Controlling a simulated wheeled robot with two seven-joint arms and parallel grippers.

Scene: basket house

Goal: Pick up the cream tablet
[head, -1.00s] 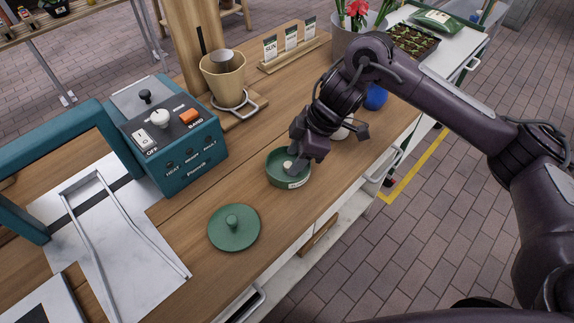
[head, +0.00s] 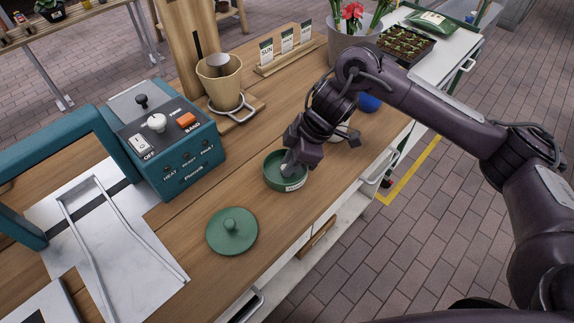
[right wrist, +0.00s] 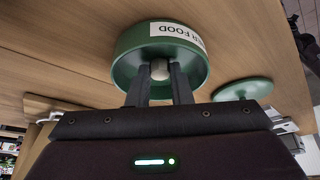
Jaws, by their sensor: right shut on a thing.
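The cream tablet (right wrist: 159,70) is a small pale piece inside a round green tin (right wrist: 125,70), seen in the right wrist view. The tin's white label ends in "R FOOD". My right gripper (right wrist: 160,76) reaches into the tin, its two dark fingers on either side of the tablet and shut on it. In the head view my right gripper (head: 288,168) dips into the open green tin (head: 272,183) on the wooden bench, and the fingers hide the tablet. My left gripper is not in view.
A green knobbed lid (head: 232,232) lies on the bench (head: 185,222) in front of the tin. A teal control box (head: 178,150) stands to the left, a tan pot (head: 220,85) behind. A blue object (head: 369,103) sits behind my right arm.

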